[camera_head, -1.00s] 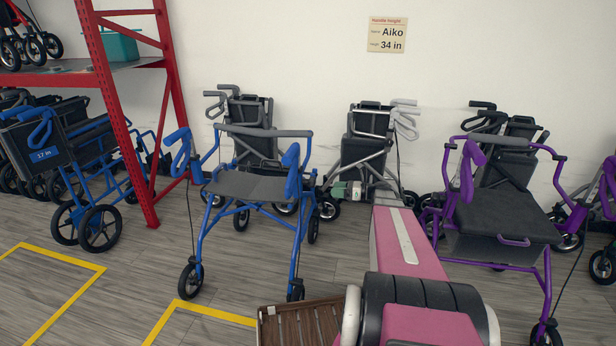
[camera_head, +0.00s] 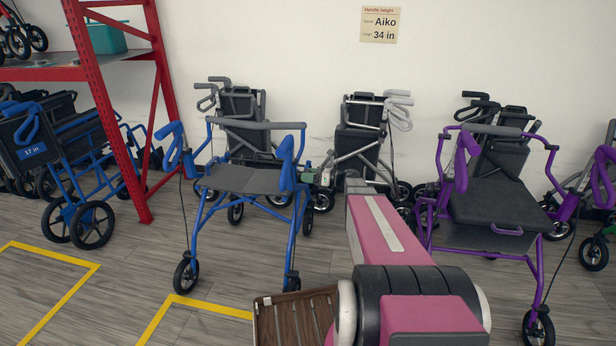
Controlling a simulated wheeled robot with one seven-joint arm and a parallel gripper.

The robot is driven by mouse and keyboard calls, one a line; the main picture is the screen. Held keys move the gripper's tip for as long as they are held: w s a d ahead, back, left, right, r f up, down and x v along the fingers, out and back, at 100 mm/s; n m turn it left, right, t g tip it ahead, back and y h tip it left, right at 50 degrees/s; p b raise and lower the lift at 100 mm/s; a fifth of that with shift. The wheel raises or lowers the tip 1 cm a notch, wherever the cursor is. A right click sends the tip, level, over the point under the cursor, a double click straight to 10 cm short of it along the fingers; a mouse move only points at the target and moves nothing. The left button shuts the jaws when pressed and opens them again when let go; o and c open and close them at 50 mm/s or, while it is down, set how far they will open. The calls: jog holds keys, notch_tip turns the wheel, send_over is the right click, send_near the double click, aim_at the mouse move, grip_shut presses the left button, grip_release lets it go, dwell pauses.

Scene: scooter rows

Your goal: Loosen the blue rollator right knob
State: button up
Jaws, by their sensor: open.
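The blue rollator (camera_head: 240,180) stands open in the middle left, with a grey seat and a blue handle on each side. Its handle on the picture's right (camera_head: 287,165) tops the frame tube on that side. I cannot make out a knob on that tube; it is too small or hidden. My pink arm reaches forward from the bottom right. Its small grey-green end, my gripper (camera_head: 318,177), is just right of the blue frame, apparently apart from it. The fingers are hard to make out, but nothing shows held.
A purple rollator (camera_head: 490,205) stands right of my arm. Folded grey rollators (camera_head: 362,140) line the wall. A red rack (camera_head: 115,105) and another blue rollator (camera_head: 70,165) stand left. A brown slatted crate (camera_head: 295,318) lies in front. Yellow tape (camera_head: 60,257) marks open floor at left.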

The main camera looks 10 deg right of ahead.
jog(key=shift+a, duration=0.1)
jog(key=c, duration=0.9)
